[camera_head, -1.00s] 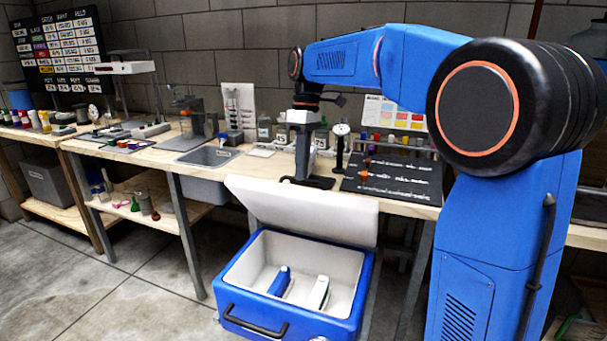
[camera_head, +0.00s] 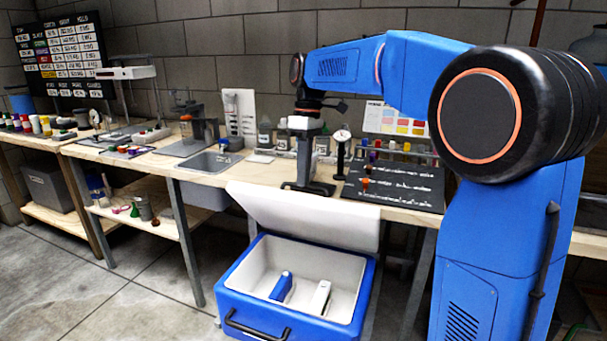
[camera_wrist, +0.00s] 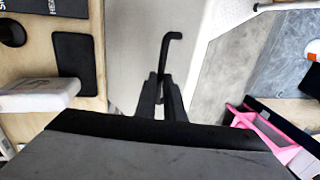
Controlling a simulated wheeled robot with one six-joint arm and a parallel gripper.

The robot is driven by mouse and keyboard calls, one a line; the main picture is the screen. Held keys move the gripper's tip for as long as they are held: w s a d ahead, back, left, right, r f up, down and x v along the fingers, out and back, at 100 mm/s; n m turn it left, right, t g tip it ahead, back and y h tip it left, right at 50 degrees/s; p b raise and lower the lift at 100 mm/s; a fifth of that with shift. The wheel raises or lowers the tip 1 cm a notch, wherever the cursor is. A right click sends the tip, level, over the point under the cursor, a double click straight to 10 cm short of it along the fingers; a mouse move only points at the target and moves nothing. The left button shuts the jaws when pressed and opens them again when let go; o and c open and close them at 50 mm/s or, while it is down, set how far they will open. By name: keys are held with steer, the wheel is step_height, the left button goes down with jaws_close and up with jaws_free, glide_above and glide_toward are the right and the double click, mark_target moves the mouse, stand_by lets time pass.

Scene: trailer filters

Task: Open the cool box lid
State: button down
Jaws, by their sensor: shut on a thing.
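The blue cool box (camera_head: 280,324) stands on the floor in front of the bench, with a white inside. Its lid (camera_head: 300,222) is swung up and stands open at the back, leaning against the bench side. My gripper (camera_wrist: 160,92) is at the lid's upper edge; in the head view its fingertips are hidden. In the wrist view its two dark fingers are closed around a thin black bent bar (camera_wrist: 167,50) in front of the pale lid surface (camera_wrist: 130,35). A blue item (camera_head: 281,287) and a white item (camera_head: 319,297) lie inside the box.
Bench legs (camera_head: 185,235) stand left of the box. The floor (camera_head: 110,300) at left is clear.

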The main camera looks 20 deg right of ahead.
steer(key=shift+r, duration=0.1)
steer(key=c, duration=1.8)
jaws_free()
steer(key=shift+c, duration=0.2)
steer(key=shift+r, duration=0.1)
steer(key=v, duration=1.7)
steer(key=shift+s+a, duration=0.1)
